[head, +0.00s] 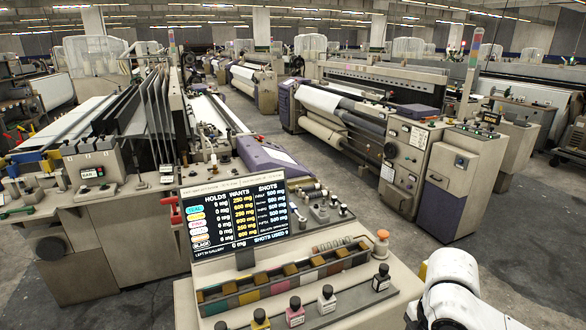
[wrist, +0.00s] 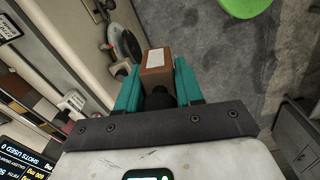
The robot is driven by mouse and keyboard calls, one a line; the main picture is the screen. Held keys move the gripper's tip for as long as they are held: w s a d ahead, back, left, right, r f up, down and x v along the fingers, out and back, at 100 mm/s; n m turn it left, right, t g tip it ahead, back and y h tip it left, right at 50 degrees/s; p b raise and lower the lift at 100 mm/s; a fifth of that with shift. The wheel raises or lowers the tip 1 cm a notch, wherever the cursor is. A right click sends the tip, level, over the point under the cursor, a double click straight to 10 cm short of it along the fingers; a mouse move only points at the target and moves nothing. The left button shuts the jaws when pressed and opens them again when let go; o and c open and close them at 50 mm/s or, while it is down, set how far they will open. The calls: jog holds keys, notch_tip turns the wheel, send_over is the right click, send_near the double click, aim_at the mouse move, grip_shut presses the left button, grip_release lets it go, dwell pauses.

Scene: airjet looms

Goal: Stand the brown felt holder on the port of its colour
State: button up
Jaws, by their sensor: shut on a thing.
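The brown felt holder (wrist: 154,76), a brown block with a pale label on its end face, is between the teal fingers of my gripper (wrist: 157,70) in the wrist view. My gripper is shut on it. A dark round part sits at its near end, between the fingers. The head view shows a long rack (head: 285,278) of colour-marked ports on the console. Its front has teal, yellow, pink, pale, brown and dark sections. The brown section (head: 311,277) is right of the middle. My gripper and the holder are not in the head view.
Several capped bottles, including a pink one (head: 295,315) and a black one (head: 381,279), stand along the console's front edge. A gap lies left of the black bottle. An orange-topped part (head: 381,243) stands by the rack's right end. A display screen (head: 234,217) rises behind the rack.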

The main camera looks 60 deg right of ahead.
jog(key=w+a+f+m, duration=0.3)
jog(key=w+a+f, duration=0.25)
jog(key=w, duration=0.45)
jog(key=w+a+f+m, duration=0.3)
jog(key=w+a+f, duration=0.1)
jog(key=w+a, duration=0.4)
jog(key=w+a+f+m, duration=0.4)
jog(key=w+a+f, duration=0.1)
jog(key=w, duration=0.6)
jog(key=s+f, duration=0.4)
jog(key=s, duration=0.1)
jog(key=shift+s+d+f, duration=0.15)
jog(key=shift+d+f, duration=0.1)
jog(key=shift+f, duration=0.1)
jog(key=shift+s+a+f, duration=0.1)
jog(key=shift+s+f, duration=0.05)
jog(key=shift+s+a+f, duration=0.15)
jog(key=shift+s+a+f, duration=0.1)
jog(key=shift+s+a, duration=0.05)
jog(key=shift+a, duration=0.25)
jog(key=shift+w+a+r, duration=0.2)
jog(key=shift+w, duration=0.15)
